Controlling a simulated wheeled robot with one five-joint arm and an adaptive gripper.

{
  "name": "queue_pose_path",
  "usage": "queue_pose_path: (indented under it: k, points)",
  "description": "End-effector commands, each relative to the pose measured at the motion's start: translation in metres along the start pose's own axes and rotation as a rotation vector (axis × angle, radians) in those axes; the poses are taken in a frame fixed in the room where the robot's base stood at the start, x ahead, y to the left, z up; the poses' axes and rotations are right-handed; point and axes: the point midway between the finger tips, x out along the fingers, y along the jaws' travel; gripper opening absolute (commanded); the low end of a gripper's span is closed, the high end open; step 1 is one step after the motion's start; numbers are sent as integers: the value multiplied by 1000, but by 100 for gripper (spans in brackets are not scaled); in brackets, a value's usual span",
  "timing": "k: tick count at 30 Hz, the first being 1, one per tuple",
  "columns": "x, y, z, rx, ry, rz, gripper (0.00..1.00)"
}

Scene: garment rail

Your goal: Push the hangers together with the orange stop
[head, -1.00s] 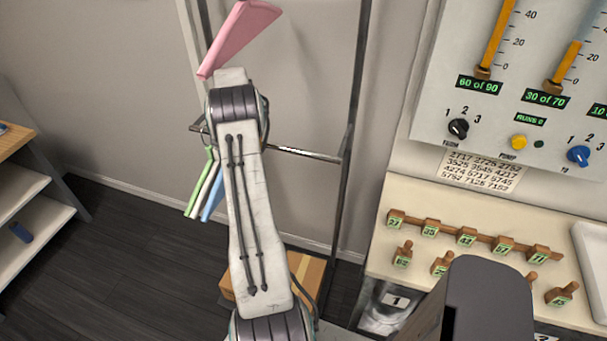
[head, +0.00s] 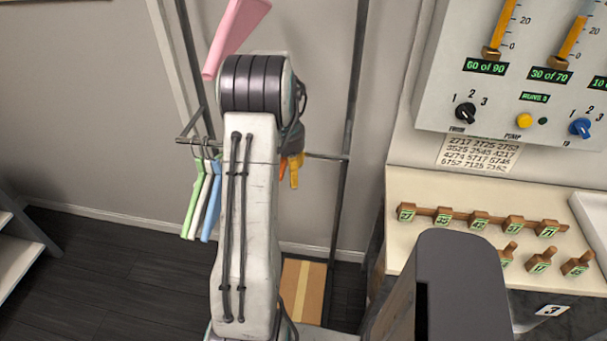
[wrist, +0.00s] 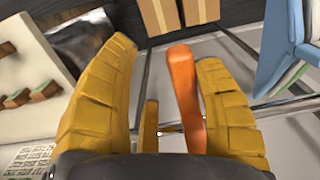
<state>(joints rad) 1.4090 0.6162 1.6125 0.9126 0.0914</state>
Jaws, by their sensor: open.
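Green (head: 194,198), white (head: 208,200) and blue (head: 212,208) hanging pieces are close together on the rail (head: 325,157), left of my arm in the head view. In the wrist view, the blue piece (wrist: 282,45) is at the upper right. The orange stop (wrist: 186,90) stands between the yellow fingers of my gripper (wrist: 165,55). The fingers are open, with a visible gap on its left; contact on its right is unclear. In the head view, my arm hides most of my gripper (head: 294,170) and part of the rail.
A pink piece (head: 236,32) is higher up, behind my arm. A cardboard box (head: 302,288) is on the floor below the rail. A bench (head: 400,183) with wooden pegs and a gauge panel (head: 450,125) stands at the right.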

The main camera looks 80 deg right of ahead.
Motion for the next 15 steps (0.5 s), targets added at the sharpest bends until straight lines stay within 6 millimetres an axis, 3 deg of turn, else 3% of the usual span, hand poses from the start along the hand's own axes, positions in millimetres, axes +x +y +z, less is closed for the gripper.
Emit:
queue_pose_path:
  k: [1,6,15]
  points:
    - [0,14,1,7,-1,0,58]
    - [-1,43,3,4,-1,0,58]
    - [-1,77,2,2,-1,0,58]
